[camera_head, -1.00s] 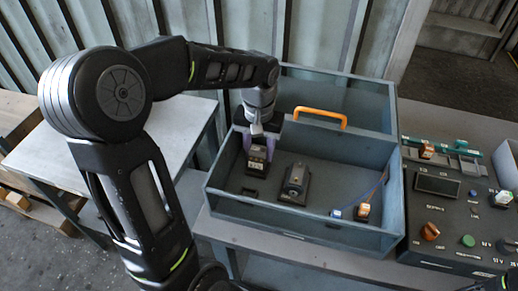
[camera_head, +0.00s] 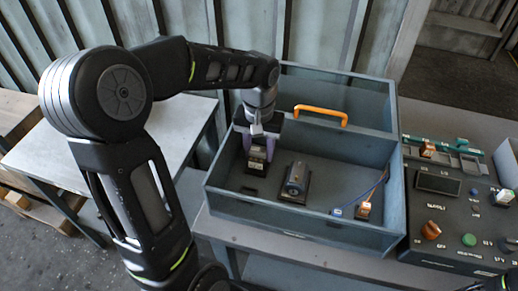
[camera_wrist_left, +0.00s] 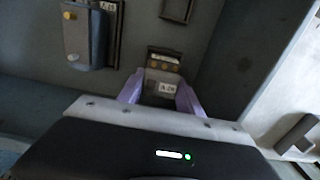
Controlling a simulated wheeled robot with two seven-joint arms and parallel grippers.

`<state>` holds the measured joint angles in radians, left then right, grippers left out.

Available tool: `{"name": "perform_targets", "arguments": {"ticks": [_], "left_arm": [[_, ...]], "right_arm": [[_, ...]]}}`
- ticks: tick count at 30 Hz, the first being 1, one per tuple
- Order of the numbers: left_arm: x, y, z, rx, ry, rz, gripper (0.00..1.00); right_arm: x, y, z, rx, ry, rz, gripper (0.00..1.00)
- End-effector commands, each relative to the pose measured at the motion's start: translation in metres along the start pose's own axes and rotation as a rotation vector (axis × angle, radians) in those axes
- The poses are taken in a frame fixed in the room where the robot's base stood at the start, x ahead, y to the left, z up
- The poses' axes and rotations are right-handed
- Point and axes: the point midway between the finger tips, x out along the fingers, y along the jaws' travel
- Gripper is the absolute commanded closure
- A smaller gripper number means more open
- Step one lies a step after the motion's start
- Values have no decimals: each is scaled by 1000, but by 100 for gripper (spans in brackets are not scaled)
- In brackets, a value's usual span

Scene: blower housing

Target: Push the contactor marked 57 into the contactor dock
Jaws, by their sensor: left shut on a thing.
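My left gripper (camera_head: 259,146) reaches down into the grey open box. Its purple fingers are shut on a dark contactor (camera_head: 256,161) with a pale label; I cannot read the number. In the left wrist view the contactor (camera_wrist_left: 163,75) sits between the fingertips (camera_wrist_left: 160,98), with brass-coloured terminals on its far end. A dark rectangular frame, apparently the contactor dock (camera_wrist_left: 177,9), lies beyond it on the box floor, apart from it in that view. It shows as a small dark patch (camera_head: 249,191) in the head view. My right gripper is not in view.
The grey box (camera_head: 290,233) has raised walls and an orange handle (camera_head: 320,115). A grey-blue module (camera_head: 295,180) is mounted right of the contactor. A blue wire runs to small connectors (camera_head: 363,210). A control panel (camera_head: 455,215) stands at right.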

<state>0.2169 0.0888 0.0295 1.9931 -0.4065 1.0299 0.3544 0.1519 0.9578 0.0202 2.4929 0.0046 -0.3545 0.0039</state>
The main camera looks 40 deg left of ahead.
Motion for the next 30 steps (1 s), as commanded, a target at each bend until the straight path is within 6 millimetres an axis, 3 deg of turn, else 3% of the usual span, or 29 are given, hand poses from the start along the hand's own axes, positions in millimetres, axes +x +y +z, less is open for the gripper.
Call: {"name": "perform_targets", "arguments": {"ticks": [18, 19, 27, 30], "left_arm": [[13, 0, 0, 0, 0, 0, 94], [12, 0, 0, 0, 1, 0, 57], [12, 0, 0, 0, 0, 0, 35], [12, 0, 0, 0, 0, 0, 33]], "right_arm": [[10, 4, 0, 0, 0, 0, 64], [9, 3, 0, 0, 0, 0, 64], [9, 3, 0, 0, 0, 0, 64], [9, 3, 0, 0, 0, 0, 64]]}}
